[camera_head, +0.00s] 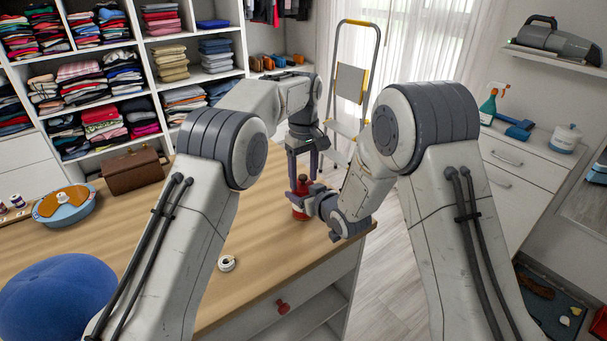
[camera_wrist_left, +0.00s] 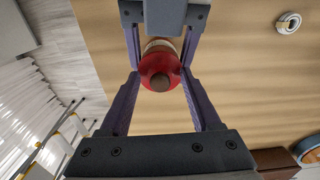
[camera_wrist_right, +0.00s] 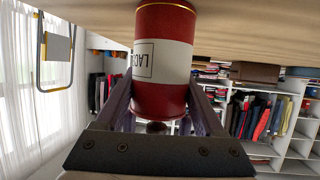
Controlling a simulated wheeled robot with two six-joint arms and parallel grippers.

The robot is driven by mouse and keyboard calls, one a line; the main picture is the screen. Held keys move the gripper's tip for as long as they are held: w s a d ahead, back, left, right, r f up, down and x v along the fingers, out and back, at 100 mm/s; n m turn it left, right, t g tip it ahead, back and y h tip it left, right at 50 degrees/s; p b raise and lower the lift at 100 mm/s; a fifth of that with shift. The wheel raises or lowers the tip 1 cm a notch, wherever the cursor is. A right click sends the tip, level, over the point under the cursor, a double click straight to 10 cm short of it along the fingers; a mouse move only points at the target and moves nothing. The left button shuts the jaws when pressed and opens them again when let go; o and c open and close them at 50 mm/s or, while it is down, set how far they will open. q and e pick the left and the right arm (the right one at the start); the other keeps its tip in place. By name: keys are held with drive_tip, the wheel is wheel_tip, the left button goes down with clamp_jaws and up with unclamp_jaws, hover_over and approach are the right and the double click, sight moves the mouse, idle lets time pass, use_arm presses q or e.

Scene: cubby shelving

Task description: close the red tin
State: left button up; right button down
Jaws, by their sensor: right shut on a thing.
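The red tin (camera_head: 300,212) stands upright on the wooden table near its far right corner. In the right wrist view the tin (camera_wrist_right: 163,100) shows a white label and a dark knob at its lid end. My right gripper (camera_head: 318,204) comes from the side and is shut on the tin's body. My left gripper (camera_head: 303,174) points down from above, its fingers apart on either side of the lid. In the left wrist view the round red lid (camera_wrist_left: 160,64) with its brown knob (camera_wrist_left: 160,82) lies between the fingers. I cannot tell whether the lid is fully seated.
A stepladder (camera_head: 350,85) stands behind. The table's middle is clear.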

use_arm(q)
drive_tip(key=shift+r, duration=3.75)
use_arm(e)
unclamp_jaws()
use_arm(q)
drive_tip(key=shift+f+b, duration=0.75)
use_arm(e)
drive_tip(key=v, duration=1)
drive_tip(key=shift+s+d, duration=0.2)
